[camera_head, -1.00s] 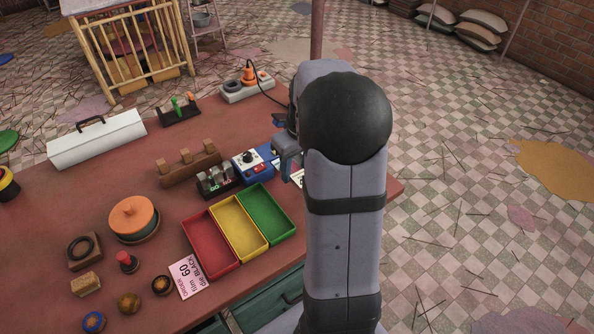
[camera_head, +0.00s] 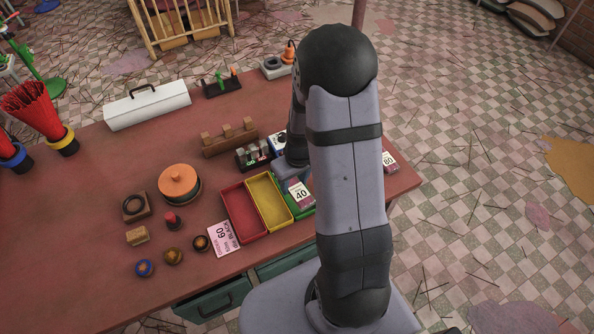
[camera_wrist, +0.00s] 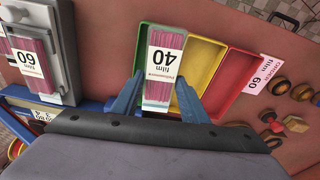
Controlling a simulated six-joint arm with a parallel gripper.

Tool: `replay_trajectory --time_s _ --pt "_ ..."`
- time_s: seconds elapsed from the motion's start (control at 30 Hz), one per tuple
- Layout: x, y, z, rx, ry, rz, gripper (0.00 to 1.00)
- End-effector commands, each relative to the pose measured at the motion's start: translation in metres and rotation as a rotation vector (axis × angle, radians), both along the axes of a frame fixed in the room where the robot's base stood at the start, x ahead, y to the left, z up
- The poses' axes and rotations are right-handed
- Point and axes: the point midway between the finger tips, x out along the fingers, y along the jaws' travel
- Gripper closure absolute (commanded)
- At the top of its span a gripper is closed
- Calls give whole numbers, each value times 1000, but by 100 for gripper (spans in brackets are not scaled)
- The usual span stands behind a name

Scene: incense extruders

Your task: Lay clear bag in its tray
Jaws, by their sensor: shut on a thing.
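My gripper (camera_wrist: 158,82) has its two blue fingers shut on a clear bag (camera_wrist: 163,75) of pink sticks with a white label reading film 40. The bag's labelled end also shows in the head view (camera_head: 299,192), over the green tray (camera_head: 304,210). In the wrist view, the green tray (camera_wrist: 143,37) shows behind and around the bag; whether they touch I cannot tell. The yellow tray (camera_head: 268,201) and red tray (camera_head: 238,211) stand side by side to its left in the head view. My arm hides the gripper's fingertips there.
A second bag labelled film 60 (camera_wrist: 26,68) lies on a grey device at left in the wrist view. A pink order card (camera_head: 223,238) reads film 60, die BLACK. An orange-lidded pot (camera_head: 178,182) and a wooden rack (camera_head: 229,138) stand nearby.

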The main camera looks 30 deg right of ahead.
Motion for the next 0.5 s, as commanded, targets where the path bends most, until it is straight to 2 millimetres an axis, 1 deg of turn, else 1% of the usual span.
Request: replay_trajectory --time_s 0.03,0.1,0.2,0.33,0.5 --pt "8 -3 -1 0 -2 -20 83" --pt "16 -7 0 0 -2 -44 83" --pt "25 -10 1 1 0 -71 83" --pt "28 -12 2 0 0 -91 83" --pt "28 -11 1 1 0 -97 83"
